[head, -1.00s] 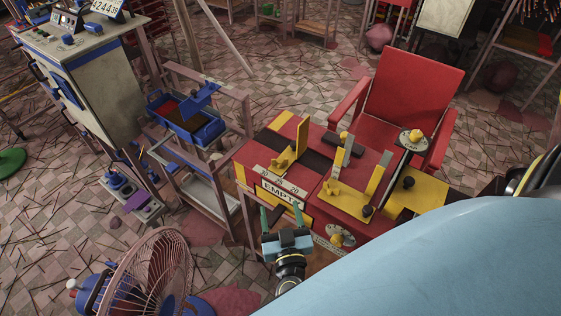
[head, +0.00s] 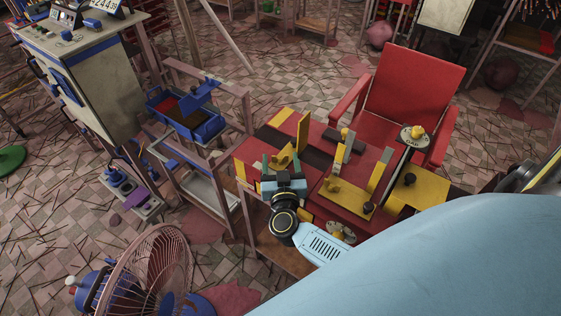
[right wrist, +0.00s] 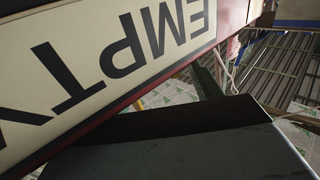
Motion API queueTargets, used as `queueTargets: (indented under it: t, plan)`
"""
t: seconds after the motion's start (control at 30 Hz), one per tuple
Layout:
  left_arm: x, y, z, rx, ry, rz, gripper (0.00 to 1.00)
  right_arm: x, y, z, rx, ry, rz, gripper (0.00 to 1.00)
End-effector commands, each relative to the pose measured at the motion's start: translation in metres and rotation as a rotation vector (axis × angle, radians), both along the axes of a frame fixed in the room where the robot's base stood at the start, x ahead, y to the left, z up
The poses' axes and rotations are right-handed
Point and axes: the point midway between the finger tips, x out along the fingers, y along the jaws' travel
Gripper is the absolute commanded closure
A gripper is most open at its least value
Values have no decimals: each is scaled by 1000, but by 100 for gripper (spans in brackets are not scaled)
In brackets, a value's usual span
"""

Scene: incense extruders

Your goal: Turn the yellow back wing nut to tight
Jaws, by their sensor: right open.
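A yellow knob (head: 417,132) sits on a pale round dial at the back right of the red bench (head: 352,196); I cannot make out its wing shape or its setting. A second round dial (head: 342,231) at the bench's front is partly hidden by my arm. My right gripper (head: 282,164) is open and empty over the bench's front left part, its two green fingers apart near a yellow bracket (head: 284,157). It is well left of the back dial. In the right wrist view a green finger (right wrist: 208,84) shows beside the EMPTY sign (right wrist: 125,55). My left gripper is out of view.
Yellow upright plates (head: 303,134) and posts stand on the bench. A red chair (head: 412,95) is behind it. A fan (head: 150,270) stands at front left, a blue tray (head: 190,120) on a frame at left.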

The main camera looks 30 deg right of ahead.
Motion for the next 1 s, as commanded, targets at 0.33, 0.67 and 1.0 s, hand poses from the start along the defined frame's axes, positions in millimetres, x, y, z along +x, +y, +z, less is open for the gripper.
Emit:
queueTargets:
  t: [0.33,0.67,1.0]
  plan:
    - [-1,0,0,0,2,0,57,3,-1,0,1,0,0,40]
    - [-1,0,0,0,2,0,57,2,-1,0,1,0,0,81]
    - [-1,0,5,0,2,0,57,3,2,0,6,1,-73,81]
